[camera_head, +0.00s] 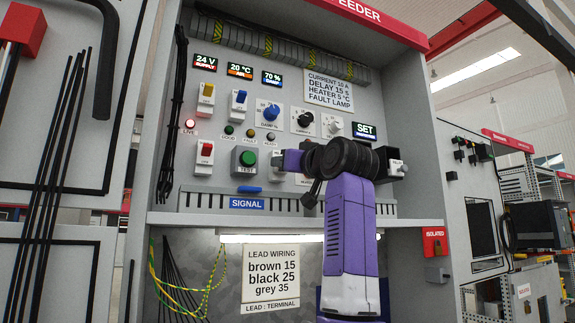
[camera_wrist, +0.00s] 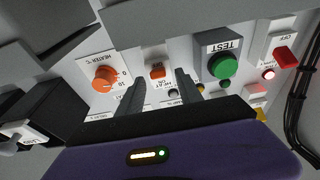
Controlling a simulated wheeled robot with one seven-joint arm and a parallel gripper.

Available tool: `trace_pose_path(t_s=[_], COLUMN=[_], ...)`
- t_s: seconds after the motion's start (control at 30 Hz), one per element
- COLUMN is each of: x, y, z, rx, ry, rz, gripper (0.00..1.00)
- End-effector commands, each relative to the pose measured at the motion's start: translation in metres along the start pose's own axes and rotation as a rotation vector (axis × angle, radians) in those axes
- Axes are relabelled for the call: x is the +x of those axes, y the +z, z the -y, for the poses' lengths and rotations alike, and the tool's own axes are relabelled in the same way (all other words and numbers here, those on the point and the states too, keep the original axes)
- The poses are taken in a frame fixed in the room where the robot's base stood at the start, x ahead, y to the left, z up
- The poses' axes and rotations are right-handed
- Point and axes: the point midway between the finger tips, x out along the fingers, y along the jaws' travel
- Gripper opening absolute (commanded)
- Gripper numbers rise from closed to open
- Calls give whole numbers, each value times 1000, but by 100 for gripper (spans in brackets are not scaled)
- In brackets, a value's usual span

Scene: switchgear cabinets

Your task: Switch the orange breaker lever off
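A small orange lever (camera_wrist: 157,72) sits on a white plate on the panel, in the upper middle of the wrist view. It shows between and beyond the two dark fingers of my gripper (camera_wrist: 160,80). The fingers are apart with nothing held between them. I cannot tell how far the tips are from the lever. In the head view my gripper (camera_head: 284,161) is at the panel, right of the green TEST button. My arm hides the orange lever there. The lever's position and its small label are not clear.
An orange heater knob (camera_wrist: 104,77) and a green TEST button (camera_wrist: 222,66) flank the lever. A red lever (camera_head: 206,150), a yellow lever (camera_head: 208,90) and a blue lever (camera_head: 240,97) are farther left on the panel. A shelf edge (camera_head: 200,219) runs below.

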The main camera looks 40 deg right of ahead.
Motion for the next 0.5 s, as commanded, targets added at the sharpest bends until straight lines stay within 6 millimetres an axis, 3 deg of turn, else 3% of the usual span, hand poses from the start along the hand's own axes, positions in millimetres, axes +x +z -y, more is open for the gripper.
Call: trace_pose_path(t_s=[0.3,0.5], x=[-3,-30], y=[1,3], z=[0,0], rx=[0,-1], ry=[0,1], rz=[1,-2], gripper=[42,42])
